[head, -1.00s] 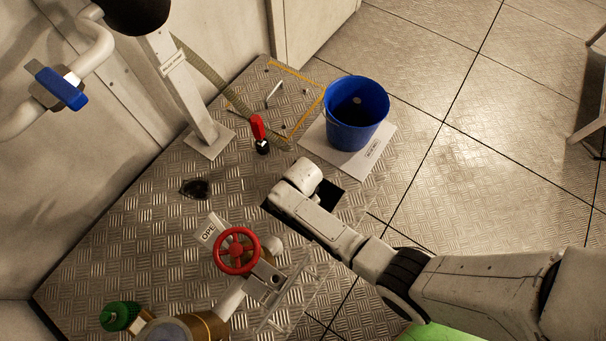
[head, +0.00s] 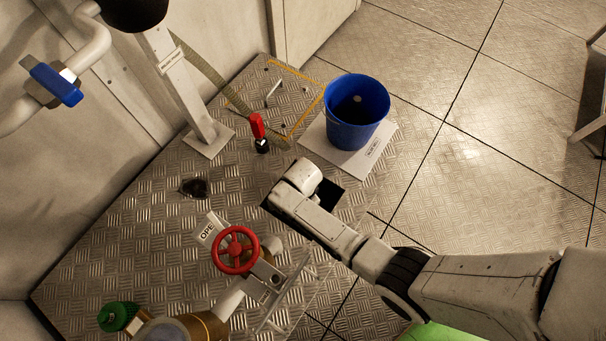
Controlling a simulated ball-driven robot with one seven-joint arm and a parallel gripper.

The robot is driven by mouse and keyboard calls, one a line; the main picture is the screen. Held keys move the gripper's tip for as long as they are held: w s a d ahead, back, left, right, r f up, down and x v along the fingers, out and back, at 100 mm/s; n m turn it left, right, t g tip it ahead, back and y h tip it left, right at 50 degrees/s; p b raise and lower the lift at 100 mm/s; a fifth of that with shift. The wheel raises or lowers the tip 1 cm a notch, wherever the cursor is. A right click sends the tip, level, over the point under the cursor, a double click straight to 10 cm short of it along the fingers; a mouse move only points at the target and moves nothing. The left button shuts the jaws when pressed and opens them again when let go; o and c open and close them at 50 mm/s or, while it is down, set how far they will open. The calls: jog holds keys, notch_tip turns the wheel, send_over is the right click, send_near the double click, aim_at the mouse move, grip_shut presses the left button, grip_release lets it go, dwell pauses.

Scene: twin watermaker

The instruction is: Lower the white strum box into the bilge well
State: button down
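A dark square opening in the tread-plate floor, which looks like the bilge well (head: 331,193), shows at the centre of the head view. My arm reaches in from the lower right, and its wrist is over this opening, covering much of it. My gripper is hidden under or behind the wrist, so its fingers do not show. I cannot make out the white strum box; whether it is held or down in the well is hidden.
A blue bucket (head: 355,115) stands on a white labelled sheet (head: 365,160) just behind the opening. A post (head: 180,85) and hose (head: 205,70) rise behind. Open floor lies to the right.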

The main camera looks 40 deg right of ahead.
jog(key=shift+f, duration=0.35)
jog(key=c, duration=0.8)
grip_release()
jog(key=shift+r, duration=0.1)
notch_tip(320, 180, up, 11)
jog(key=p, duration=0.5)
jog(key=s+d+r+n+t, duration=0.1)
jog(key=s+d+r+n, duration=0.3)
jog(key=s+r+n, duration=0.45)
jog(key=s+d+r+n, duration=0.4)
jog(key=s+r+n, duration=0.4)
jog(key=r+n, duration=0.1)
notch_tip(320, 180, up, 23)
jog(key=p, duration=2.2)
jog(key=shift+a+f+p, duration=0.15)
jog(key=shift+p, duration=0.25)
